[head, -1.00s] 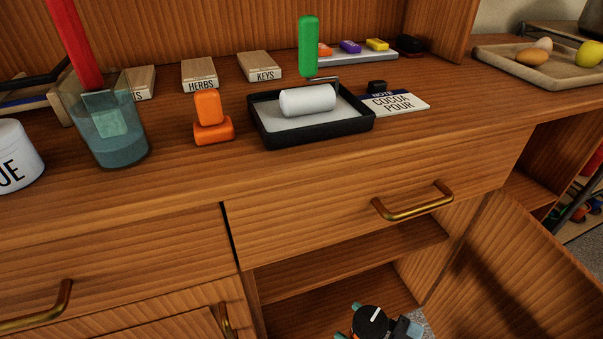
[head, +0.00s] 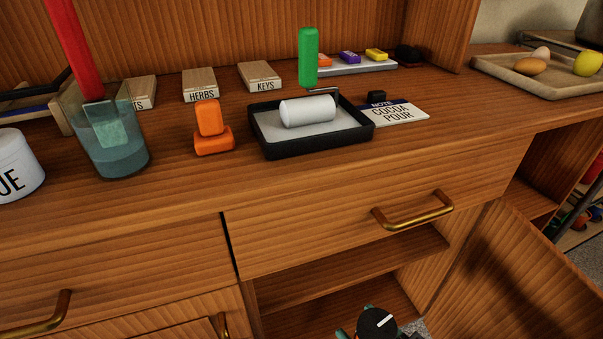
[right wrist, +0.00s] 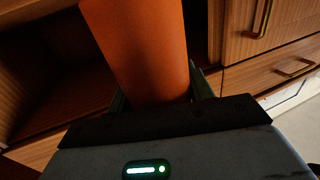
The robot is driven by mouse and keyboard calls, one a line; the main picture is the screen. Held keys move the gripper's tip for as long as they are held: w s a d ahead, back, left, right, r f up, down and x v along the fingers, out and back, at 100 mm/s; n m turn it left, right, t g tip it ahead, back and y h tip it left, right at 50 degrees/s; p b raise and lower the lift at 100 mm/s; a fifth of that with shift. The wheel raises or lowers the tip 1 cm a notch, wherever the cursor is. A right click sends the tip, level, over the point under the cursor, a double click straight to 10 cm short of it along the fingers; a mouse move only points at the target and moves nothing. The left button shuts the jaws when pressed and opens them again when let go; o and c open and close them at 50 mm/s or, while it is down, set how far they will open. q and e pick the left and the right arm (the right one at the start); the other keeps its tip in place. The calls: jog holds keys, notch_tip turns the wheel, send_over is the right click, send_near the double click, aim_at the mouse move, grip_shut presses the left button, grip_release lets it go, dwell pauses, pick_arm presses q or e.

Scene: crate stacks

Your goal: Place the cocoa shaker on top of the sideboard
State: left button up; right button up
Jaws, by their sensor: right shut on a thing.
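The wooden sideboard's top (head: 450,130) spans the head view and carries many things. My right gripper (head: 375,327) is at the bottom edge of the head view, low in front of an open compartment and below the top. In the right wrist view, it is shut on an orange cylinder (right wrist: 143,45), which appears to be the cocoa shaker. No label shows on it. In the head view a black disc with a white bar shows at the gripper; I cannot tell whether it is the shaker's lid. My left gripper is not in view.
A black tray (head: 262,143) with a white roller, a COCOA POUR card (head: 400,116), an orange stamp-like object (head: 212,140) and a teal cup (head: 120,160) stand on the top. Bare wood lies right of the card. A drawer handle (head: 415,215) juts out; an open door (head: 500,285) stands at right.

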jog(key=shift+s+d+r+m+t+h, duration=0.15)
jog(key=shift+r+m+t+h, duration=0.15)
jog(key=shift+r+h, duration=0.1)
jog(key=s+d+r+m+t+h, duration=0.25)
jog(key=s+d+m+h, duration=0.2)
jog(key=h, duration=0.25)
jog(key=w+a+r+m+h, duration=0.2)
jog(key=w+a+r+h, duration=0.1)
jog(key=a+r, duration=0.5)
jog(key=d, duration=1.4)
jog(key=shift+w+d+f, duration=0.15)
jog(key=shift+t, duration=0.25)
